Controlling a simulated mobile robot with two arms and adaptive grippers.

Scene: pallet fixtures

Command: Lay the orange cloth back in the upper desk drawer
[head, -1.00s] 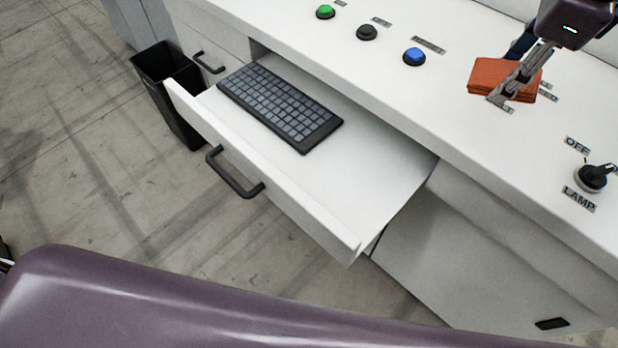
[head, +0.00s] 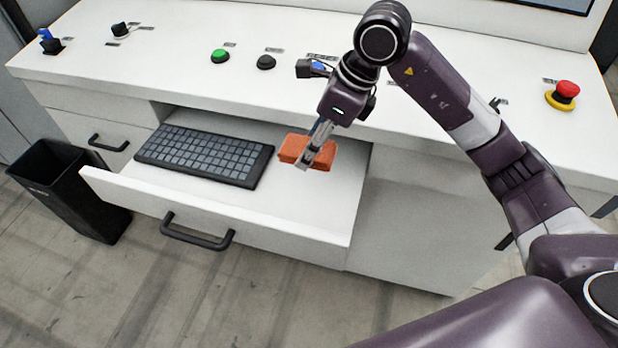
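The orange folded cloth (head: 325,157) is over the right part of the open upper drawer (head: 315,206), to the right of the keyboard. My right gripper (head: 306,160) comes down from above with its fingers at the cloth and looks shut on it. The far finger is hidden by the cloth. I cannot tell whether the cloth touches the drawer floor or hangs just above it. The drawer is pulled out, with a dark handle (head: 197,236) on its front. My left gripper is not in view.
The black keyboard (head: 205,156) fills the left part of the drawer. The desk top (head: 180,62) above carries a green button (head: 220,56), a black button (head: 266,62) and a red emergency button (head: 563,95). A black bin (head: 68,190) stands at the left.

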